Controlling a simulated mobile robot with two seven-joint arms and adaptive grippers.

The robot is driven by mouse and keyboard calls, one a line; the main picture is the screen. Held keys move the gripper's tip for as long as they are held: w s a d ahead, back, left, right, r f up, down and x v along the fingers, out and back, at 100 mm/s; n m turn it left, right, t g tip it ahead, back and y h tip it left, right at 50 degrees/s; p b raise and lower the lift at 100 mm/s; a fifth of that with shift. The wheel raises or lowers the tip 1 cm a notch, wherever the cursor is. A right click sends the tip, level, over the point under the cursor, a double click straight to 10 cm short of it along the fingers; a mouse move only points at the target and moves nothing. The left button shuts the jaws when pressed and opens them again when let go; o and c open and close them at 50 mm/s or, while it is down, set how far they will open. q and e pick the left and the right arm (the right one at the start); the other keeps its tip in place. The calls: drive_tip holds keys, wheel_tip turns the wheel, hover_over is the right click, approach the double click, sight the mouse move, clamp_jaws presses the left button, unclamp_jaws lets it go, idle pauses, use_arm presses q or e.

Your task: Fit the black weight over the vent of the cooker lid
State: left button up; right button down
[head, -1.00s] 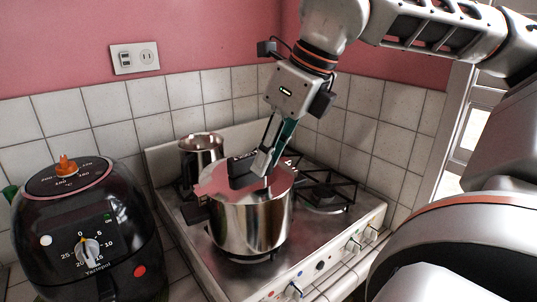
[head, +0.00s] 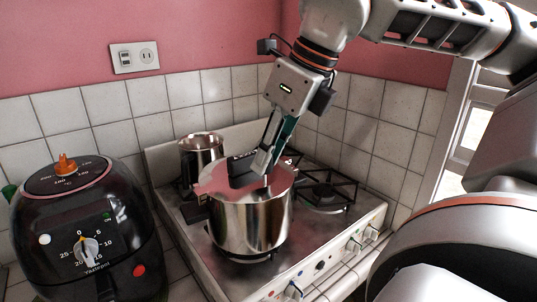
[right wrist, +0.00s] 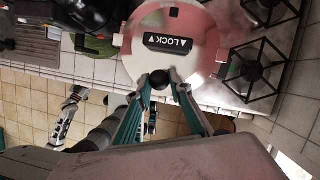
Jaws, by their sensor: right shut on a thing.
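The cooker (head: 250,225) is a shiny metal pot on the stove's front burner. Its lid (head: 212,184) is on top, reflecting pink, with a black handle block (head: 241,170). The right wrist view shows the lid (right wrist: 205,62) from above with its LOCK label. My right gripper (head: 263,166) reaches down over the lid's right part. In the right wrist view, its fingertips (right wrist: 160,80) are shut on the round black weight (right wrist: 160,78), near the lid's edge in the picture. The vent is hidden, and I cannot tell whether the weight touches the lid. My left gripper is not clearly visible.
A black air fryer (head: 85,225) with an orange top knob stands at the left. A smaller metal pot (head: 201,152) is behind the cooker. A bare burner grate (head: 325,193) lies to the right. Tiled walls close in the back.

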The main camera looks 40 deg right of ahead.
drive_tip(key=shift+f+b, duration=0.15)
drive_tip(key=shift+b, duration=0.2)
idle(0.7)
drive_tip(key=shift+f+b, duration=1.15)
drive_tip(key=shift+f, duration=0.05)
idle(1.4)
drive_tip(key=c, duration=1.8)
unclamp_jaws()
drive_tip(key=shift+o, duration=0.2)
drive_tip(key=shift+r, duration=0.1)
drive_tip(key=v, duration=1.2)
drive_tip(key=shift+a, duration=0.1)
